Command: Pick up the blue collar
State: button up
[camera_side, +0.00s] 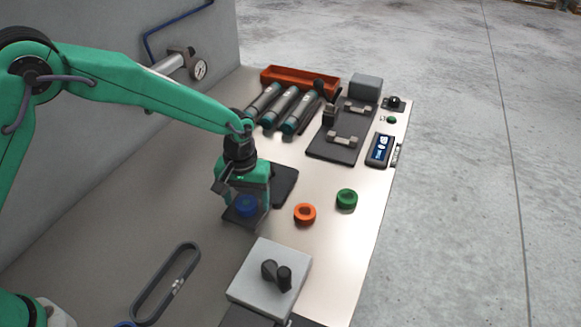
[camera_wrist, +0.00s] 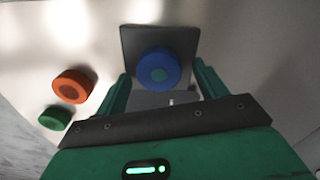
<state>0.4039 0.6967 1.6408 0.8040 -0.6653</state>
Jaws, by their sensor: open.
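My gripper (camera_wrist: 160,84) is open, with one green finger on each side of the collar's near side and a gap at both sides. I cannot tell exactly how high the fingertips are above the plate.
An orange collar (camera_side: 304,213) and a green collar (camera_side: 346,199) stand to the right on the bench (camera_side: 335,240). A pale block with a black knob (camera_side: 252,272) is in front. Several cylinders (camera_side: 282,104) and a dark fixture plate (camera_side: 333,150) are behind. A wall is at left.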

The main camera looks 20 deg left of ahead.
dwell(0.3)
jog(key=c, duration=1.1)
jog(key=shift+o, duration=0.2)
jog(key=shift+r, duration=0.1)
jog(key=shift+r, duration=0.7)
jog(key=r, duration=0.3)
jog(key=shift+s+d+r, duration=0.1)
jog(key=shift+s+d, duration=0.2)
jog(key=shift+s, duration=0.1)
jog(key=s+d+r, duration=0.6)
jog(key=s, duration=0.2)
jog(key=shift+s+r, duration=0.15)
jog(key=shift+s, duration=0.2)
jog(key=shift+d, duration=0.1)
